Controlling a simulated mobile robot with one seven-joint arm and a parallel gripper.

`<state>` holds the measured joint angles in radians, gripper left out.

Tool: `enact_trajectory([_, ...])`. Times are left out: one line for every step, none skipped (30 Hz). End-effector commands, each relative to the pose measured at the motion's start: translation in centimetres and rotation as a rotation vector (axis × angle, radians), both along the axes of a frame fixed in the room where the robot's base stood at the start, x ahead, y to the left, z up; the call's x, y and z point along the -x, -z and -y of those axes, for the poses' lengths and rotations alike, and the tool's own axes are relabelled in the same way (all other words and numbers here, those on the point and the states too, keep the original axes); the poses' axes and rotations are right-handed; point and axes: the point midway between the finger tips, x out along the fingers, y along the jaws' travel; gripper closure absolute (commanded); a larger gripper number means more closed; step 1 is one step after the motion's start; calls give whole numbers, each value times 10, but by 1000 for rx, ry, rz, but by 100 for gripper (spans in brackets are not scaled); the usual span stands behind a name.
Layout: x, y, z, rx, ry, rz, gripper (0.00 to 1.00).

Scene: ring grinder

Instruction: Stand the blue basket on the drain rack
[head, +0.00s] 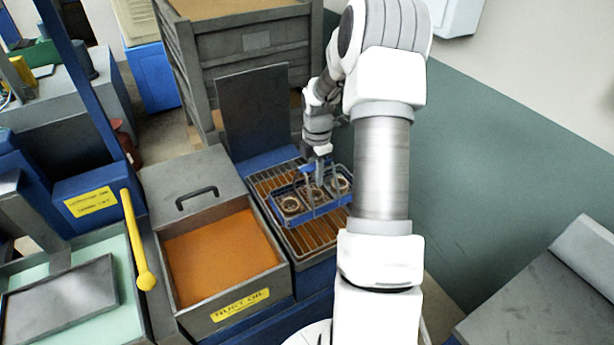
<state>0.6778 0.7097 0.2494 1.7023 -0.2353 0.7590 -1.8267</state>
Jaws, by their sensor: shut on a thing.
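The blue basket (313,211) is a shallow wire tray with several bronze-coloured rings in it. It is at the drain rack (265,182), a metal grid over an orange-brown pan. My gripper (318,175) is above the middle of the basket, shut on its upright handle. The basket looks level and lies over the rack's middle. I cannot tell whether its underside touches the bars. My arm hides the right edge of the rack.
Left of the rack is an open tank of orange oil (218,255) labelled "NUCT OIL", with a grey handled lid (185,185) behind. A dark upright panel (254,115) stands behind the rack. A yellow lever (140,245) rises left of the tank.

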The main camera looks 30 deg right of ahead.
Motion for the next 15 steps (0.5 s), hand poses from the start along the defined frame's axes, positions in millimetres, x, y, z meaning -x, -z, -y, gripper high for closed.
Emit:
enact_trajectory([0, -1, 1, 0, -2, 2, 100])
enact_trajectory([0, 0, 2, 0, -2, 2, 100])
enact_trajectory([0, 1, 2, 0, -3, 2, 100])
enact_trajectory([0, 2, 2, 0, -3, 2, 100])
enact_trajectory([0, 3, 3, 0, -3, 2, 100])
enact_trajectory([0, 5, 3, 0, -3, 2, 100])
enact_trajectory([0, 6, 2, 0, -3, 2, 100])
enact_trajectory([0, 8, 2, 0, -3, 2, 100])
enact_trajectory([0, 11, 2, 0, -3, 2, 100])
enact_trajectory([0, 14, 2, 0, -2, 2, 100])
enact_trajectory([0, 16, 2, 0, -2, 2, 100])
enact_trajectory([0, 20, 2, 0, -2, 1, 100])
enact_trajectory([0, 23, 2, 0, -2, 1, 100])
enact_trajectory([0, 26, 2, 0, -2, 1, 100])
enact_trajectory([0, 30, 2, 0, -2, 1, 100])
